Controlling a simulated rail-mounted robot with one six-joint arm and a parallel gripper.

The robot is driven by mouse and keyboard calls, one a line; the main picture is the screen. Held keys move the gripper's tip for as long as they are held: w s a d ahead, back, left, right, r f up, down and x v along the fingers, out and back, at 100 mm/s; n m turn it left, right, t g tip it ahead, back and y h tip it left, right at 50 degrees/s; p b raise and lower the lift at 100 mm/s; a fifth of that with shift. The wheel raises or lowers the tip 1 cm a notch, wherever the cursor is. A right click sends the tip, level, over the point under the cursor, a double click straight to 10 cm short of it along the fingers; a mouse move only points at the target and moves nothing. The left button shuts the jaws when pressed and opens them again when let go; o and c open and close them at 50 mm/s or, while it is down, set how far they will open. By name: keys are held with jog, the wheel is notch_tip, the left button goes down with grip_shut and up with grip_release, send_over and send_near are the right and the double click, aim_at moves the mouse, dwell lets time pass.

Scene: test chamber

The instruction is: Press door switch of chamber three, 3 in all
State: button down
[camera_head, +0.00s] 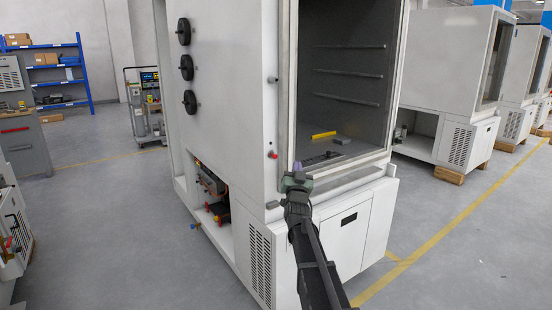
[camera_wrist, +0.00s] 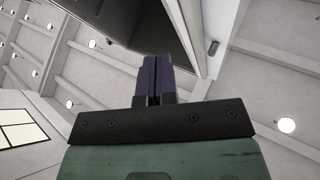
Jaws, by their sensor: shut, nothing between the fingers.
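The nearest test chamber (camera_head: 228,120) is a tall white cabinet with its front open onto a dark interior. A small red button (camera_head: 272,155) sits on its side panel near the front edge, and a small dark knob (camera_head: 272,80) is higher on that edge. I cannot tell which is the door switch. My gripper (camera_head: 297,167) is just right of and below the red button, in front of the opening's lower left corner. In the wrist view my gripper (camera_wrist: 155,60) points up, its purple fingers shut together and empty. A small dark fitting (camera_wrist: 213,47) shows on a white panel there.
A yellow bar (camera_head: 323,135) lies inside the chamber. Three black round ports (camera_head: 186,68) are on its side wall. More white chambers (camera_head: 440,60) stand at the right. A trolley (camera_head: 147,105) and a blue shelf (camera_head: 60,75) stand behind left. Floor (camera_head: 100,220) at the left is clear.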

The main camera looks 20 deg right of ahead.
jog(key=shift+w, duration=0.15)
jog(key=w+a, duration=0.2)
jog(key=w, duration=0.6)
jog(key=shift+w, duration=0.2)
dwell(1.9)
jog(key=shift+w, duration=0.4)
jog(key=shift+w+a, duration=0.2)
jog(key=shift+w, duration=0.6)
dwell(0.8)
jog(key=shift+s, duration=0.1)
jog(key=shift+s+d, duration=0.25)
jog(key=shift+s, duration=0.85)
jog(key=shift+s+d, duration=0.2)
jog(key=shift+s, duration=0.6)
jog(key=shift+s+d, duration=0.15)
jog(key=shift+s, duration=0.7)
jog(key=shift+s+d, duration=0.2)
jog(key=shift+s, duration=0.6)
